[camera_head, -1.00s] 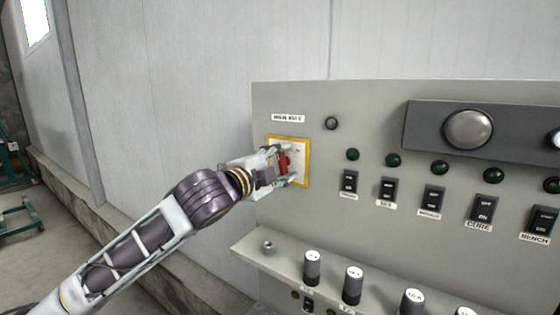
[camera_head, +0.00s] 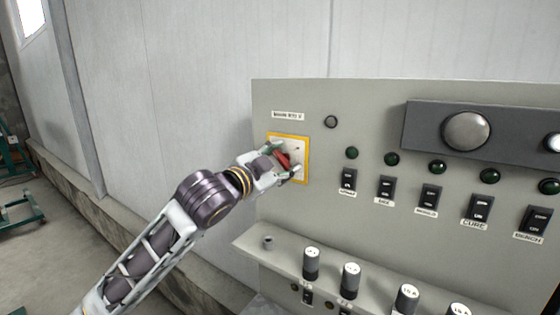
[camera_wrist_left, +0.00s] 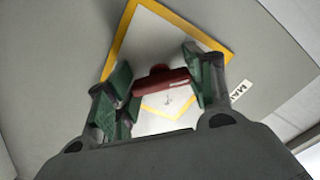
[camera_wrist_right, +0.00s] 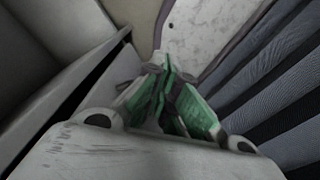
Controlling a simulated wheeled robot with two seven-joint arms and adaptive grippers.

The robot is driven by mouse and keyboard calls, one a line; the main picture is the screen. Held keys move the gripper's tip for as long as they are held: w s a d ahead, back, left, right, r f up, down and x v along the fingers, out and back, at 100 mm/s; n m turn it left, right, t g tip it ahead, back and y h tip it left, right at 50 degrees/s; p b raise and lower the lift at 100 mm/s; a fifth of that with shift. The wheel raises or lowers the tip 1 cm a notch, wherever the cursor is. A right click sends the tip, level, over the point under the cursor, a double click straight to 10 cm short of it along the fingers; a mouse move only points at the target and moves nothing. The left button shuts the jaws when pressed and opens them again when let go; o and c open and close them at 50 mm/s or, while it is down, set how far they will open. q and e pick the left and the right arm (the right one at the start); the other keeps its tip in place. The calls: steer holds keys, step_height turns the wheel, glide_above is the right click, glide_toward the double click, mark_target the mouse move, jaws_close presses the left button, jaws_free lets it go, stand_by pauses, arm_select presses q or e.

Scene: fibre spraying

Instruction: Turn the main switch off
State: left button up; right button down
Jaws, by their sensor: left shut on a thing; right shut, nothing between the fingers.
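The main switch is a red handle (camera_head: 284,160) on a white plate with a yellow border (camera_head: 308,160), at the upper left of the grey panel. My left gripper (camera_head: 287,162) is at the handle, its fingers on either side of it and partly hiding it. In the left wrist view the red handle (camera_wrist_left: 163,83) lies between the green-padded fingers, and the gripper is shut on it. The handle looks tilted in the head view. My right gripper (camera_wrist_right: 164,82) shows only in its own wrist view, shut and empty.
The grey panel (camera_head: 370,110) carries several black rocker switches (camera_head: 430,196) and green lamps (camera_head: 437,167) right of the main switch. A ledge with several knobs (camera_head: 350,280) juts out below.

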arm_select(q)
steer(key=shift+f, duration=0.1)
steer(key=o, duration=1)
steer(key=shift+o, duration=0.2)
steer(key=shift+s, duration=0.15)
steer(key=v, duration=1.1)
steer(key=shift+s+a, duration=0.25)
